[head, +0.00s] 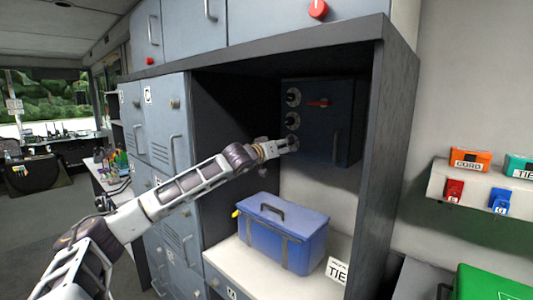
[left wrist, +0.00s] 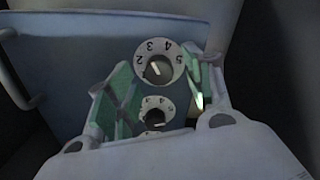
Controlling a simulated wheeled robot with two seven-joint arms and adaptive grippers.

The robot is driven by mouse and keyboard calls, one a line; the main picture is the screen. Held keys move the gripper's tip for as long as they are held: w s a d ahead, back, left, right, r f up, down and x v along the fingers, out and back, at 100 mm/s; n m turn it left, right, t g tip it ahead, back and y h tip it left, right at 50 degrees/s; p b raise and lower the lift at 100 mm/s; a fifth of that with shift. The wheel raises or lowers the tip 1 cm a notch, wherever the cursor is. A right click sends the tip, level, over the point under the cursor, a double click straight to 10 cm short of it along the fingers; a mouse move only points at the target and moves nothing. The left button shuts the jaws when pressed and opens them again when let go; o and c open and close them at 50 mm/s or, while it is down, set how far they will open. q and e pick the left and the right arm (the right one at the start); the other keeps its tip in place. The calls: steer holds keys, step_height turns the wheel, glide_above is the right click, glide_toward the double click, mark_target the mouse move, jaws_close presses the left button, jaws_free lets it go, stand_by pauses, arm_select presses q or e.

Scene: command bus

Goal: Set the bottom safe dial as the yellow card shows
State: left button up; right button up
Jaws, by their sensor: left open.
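The dark blue safe (head: 343,110) sits in the upper part of an open cabinet, with round dials down its left side. The top dial (head: 293,97) and middle dial (head: 292,121) show in the head view. My left gripper (head: 289,145) is at the safe's lower left, hiding the bottom dial's area. In the left wrist view the open fingers (left wrist: 156,92) stand either side of a lower dial (left wrist: 155,115), with a numbered dial (left wrist: 158,65) above it. Contact with the lower dial cannot be told. No yellow card is recognisable. My right gripper is out of view.
A blue toolbox (head: 283,235) stands on the white shelf below the safe. The cabinet's right wall (head: 382,150) is close to the safe. Blue-grey lockers (head: 165,120) stand left, and a wall rack (head: 480,190) is at right.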

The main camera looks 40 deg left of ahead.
arm_select(q)
steer(key=s, duration=1.1)
steer(key=shift+a, duration=0.35)
stand_by(0.7)
stand_by(0.5)
